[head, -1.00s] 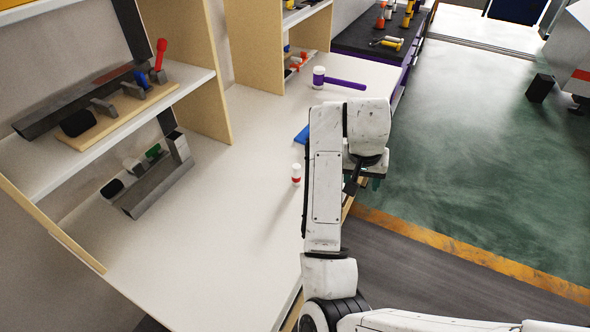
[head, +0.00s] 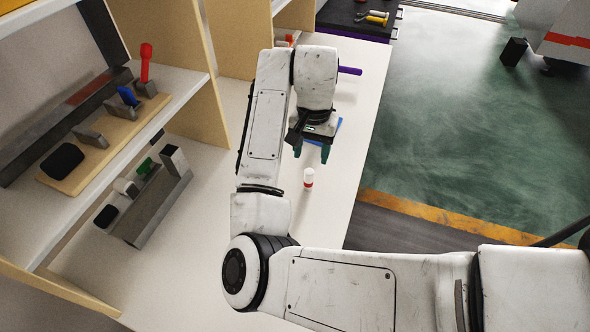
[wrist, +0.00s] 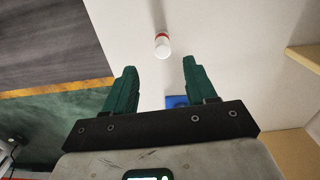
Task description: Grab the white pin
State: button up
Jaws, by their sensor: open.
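The white pin (head: 308,178) is a small white cylinder with a red band, standing on the pale worktop. It also shows in the wrist view (wrist: 162,46), just beyond the fingertips and roughly between their lines. My gripper (head: 311,153) has dark green fingers and is open and empty. In the head view it hangs above the worktop, a little behind the pin. In the wrist view the two fingers (wrist: 159,67) stand wide apart, with the pin clear of both. Exact height above the worktop cannot be told.
A blue flat item (head: 337,130) lies behind my gripper, partly hidden; a purple handle (head: 350,70) lies farther back. At left, a shelf (head: 190,90) holds tools in holders, with a grey metal holder (head: 160,205) below it. Worktop around the pin is clear.

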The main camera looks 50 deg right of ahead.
aim_at(309, 171)
jog(key=f+b, duration=0.1)
jog(key=f, duration=0.4)
jog(key=shift+w+f+b, duration=0.1)
jog(key=shift+w+b, duration=0.1)
jog(key=shift+b, duration=0.1)
jog(key=shift+d+f+p, duration=0.1)
jog(key=shift+f+p, duration=0.3)
jog(key=shift+f, duration=2.3)
jog(key=shift+c, duration=0.5)
grip_shut()
